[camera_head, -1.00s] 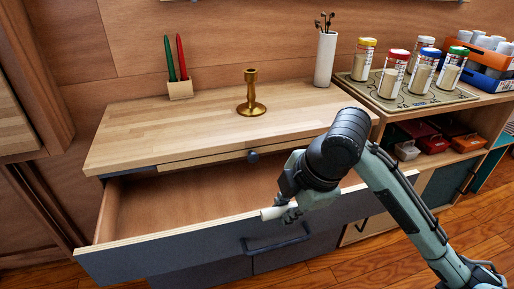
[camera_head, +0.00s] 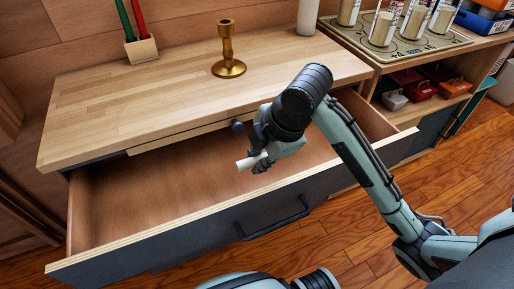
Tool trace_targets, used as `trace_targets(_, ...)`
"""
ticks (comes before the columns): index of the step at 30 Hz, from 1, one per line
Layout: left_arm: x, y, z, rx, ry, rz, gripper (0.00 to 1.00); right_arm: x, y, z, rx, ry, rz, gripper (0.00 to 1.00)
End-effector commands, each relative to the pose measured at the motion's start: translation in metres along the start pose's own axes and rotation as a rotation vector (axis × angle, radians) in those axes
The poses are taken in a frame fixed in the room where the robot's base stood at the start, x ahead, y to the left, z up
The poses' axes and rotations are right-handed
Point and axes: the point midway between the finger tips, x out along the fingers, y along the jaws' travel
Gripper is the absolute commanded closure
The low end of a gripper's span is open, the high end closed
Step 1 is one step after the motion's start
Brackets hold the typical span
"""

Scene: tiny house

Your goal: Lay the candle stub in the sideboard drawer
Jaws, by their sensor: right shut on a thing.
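The candle stub (camera_head: 247,163) is a short white cylinder, held sideways. My right gripper (camera_head: 262,158) is shut on it, and its fingers hide the stub's right end. Gripper and stub appear over the open sideboard drawer (camera_head: 140,205), behind its front panel; their exact height above the drawer floor is hard to tell. The drawer is pulled well out, and its visible wooden floor is bare. The sideboard (camera_head: 120,110) has a pale wooden top. At the bottom edge a part of my other arm shows, but the left gripper's fingers do not.
A brass candlestick (camera_head: 228,62) stands empty on the sideboard top. A wooden holder (camera_head: 141,49) with a green and a red candle is behind it at the left. A white vase (camera_head: 308,18) stands at the back. Jars stand on a mat (camera_head: 450,38) at the right. The drawer's left half is clear.

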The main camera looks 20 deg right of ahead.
Motion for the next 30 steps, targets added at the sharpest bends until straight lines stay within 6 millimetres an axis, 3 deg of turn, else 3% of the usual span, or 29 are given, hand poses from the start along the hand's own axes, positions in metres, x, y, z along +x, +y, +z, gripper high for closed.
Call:
trace_targets(7, 0.0, 0.001, -0.001, -0.001, 0.002, 0.001, 0.69, 0.014, 0.001, -0.004, -0.002, 0.016, 0.023, 1.0)
trace_targets(21, -0.002, -0.001, -0.015, -0.004, 0.023, -0.001, 0.69, 0.043, -0.017, 0.006, 0.0, 0.0, -0.002, 1.0)
trace_targets(30, -0.001, 0.0, -0.011, -0.003, 0.017, 0.0, 0.69, 0.048, -0.018, 0.007, -0.001, -0.001, 0.0, 1.0)
